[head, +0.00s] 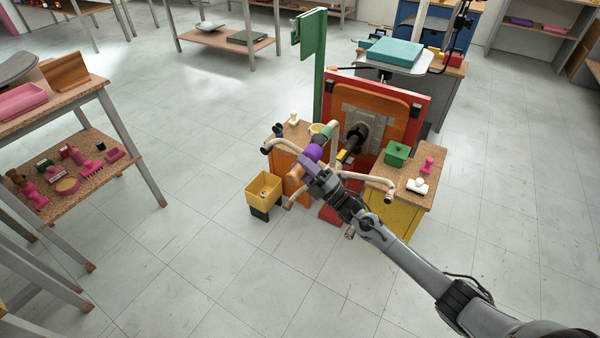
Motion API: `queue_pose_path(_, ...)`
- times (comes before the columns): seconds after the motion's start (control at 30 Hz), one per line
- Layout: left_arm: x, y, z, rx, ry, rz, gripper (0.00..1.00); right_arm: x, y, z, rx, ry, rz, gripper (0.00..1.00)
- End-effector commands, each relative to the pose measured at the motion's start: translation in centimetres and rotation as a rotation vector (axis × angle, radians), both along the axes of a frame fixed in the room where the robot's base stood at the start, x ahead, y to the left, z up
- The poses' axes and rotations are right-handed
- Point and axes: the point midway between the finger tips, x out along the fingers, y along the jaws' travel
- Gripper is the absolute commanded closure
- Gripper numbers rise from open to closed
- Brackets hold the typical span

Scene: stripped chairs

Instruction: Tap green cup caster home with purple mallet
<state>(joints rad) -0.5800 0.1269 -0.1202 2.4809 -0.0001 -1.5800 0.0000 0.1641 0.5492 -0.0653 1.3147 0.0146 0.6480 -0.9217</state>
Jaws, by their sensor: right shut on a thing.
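My right gripper (317,176) is shut on the purple mallet (313,153), which it holds up in front of the upturned chair base. The beige star-shaped chair base (353,176) sticks out toward me, with its legs spread. A small green piece (327,131), which looks like the green cup caster, shows just beyond the mallet, near the end of an upper leg. Whether the mallet touches it, and how deep the caster sits, I cannot tell. My gripper and the mallet hide part of the base. My left gripper is out of view.
A red stand (422,93) carries the chair. A yellow bin (263,190) stands on the floor to its left. A side bench (405,177) holds a green box (397,153). A shelved table (88,160) stands at left. The front floor is clear.

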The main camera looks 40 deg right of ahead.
Motion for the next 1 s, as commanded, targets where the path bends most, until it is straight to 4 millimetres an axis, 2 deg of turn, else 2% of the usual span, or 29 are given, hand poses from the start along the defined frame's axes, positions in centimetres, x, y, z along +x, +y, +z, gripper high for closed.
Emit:
queue_pose_path(0.03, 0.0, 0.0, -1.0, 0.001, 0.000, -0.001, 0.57, 0.3, -0.9, -0.3, -0.003, -0.004, -0.003, 1.00)
queue_pose_path(0.1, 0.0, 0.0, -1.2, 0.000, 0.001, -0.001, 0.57, 0.6, -1.7, -0.1, 0.000, -0.002, -0.003, 1.00)
queue_pose_path(0.27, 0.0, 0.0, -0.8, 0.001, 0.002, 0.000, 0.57, 0.4, -1.6, -0.1, 0.002, 0.005, -0.008, 1.00)
queue_pose_path(0.73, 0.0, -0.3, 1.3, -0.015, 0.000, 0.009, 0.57, -0.3, 1.3, 0.1, 0.001, 0.002, -0.005, 1.00)
queue_pose_path(1.0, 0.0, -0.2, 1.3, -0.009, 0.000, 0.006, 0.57, -0.4, 1.7, 0.1, 0.000, -0.001, -0.001, 1.00)
